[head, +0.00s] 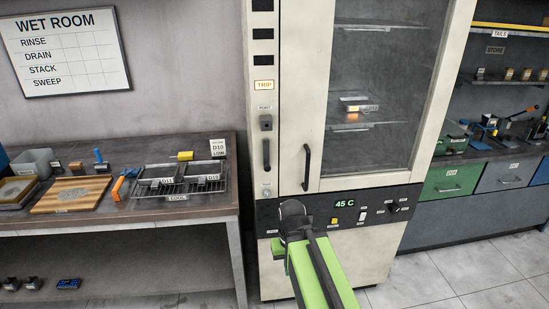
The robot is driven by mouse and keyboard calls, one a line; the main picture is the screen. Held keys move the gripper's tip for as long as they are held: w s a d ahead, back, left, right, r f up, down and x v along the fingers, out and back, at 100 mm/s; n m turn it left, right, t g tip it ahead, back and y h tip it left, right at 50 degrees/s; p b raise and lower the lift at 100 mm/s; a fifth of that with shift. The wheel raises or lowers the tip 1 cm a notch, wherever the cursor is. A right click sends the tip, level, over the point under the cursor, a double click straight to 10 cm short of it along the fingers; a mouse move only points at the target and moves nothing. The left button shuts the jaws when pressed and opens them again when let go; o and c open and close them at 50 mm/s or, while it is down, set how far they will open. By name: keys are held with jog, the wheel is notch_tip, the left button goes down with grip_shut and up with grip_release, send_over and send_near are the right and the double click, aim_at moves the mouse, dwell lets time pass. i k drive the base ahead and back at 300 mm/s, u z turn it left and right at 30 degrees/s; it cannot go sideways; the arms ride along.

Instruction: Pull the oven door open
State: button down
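The oven (262,205) is a tall cream cabinet in the middle of the head view. Its glazed door (318,60) looks shut, and a small item on a shelf shows through the glass. The dark vertical door handle (306,167) is on the left side of the door, above the control panel. My gripper (292,210) is at the end of my green arm, in front of the panel and below the handle in the picture. I see no contact with the handle. Its fingers are dark and small, so their opening is unclear.
The control panel (380,208) reads 45 C. Another dark handle (266,155) is on the left column, under a PORT label. A bench (110,212) with a wire rack (180,188) stands left. Drawers (452,182) stand right. Tiled floor (440,270) is clear at front right.

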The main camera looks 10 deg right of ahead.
aim_at(307, 26)
jog(key=k, duration=1.3)
jog(key=u, duration=0.3)
jog(key=i, duration=0.85)
jog(key=u, duration=0.9)
jog(key=i, duration=0.7)
jog(key=u, duration=0.35)
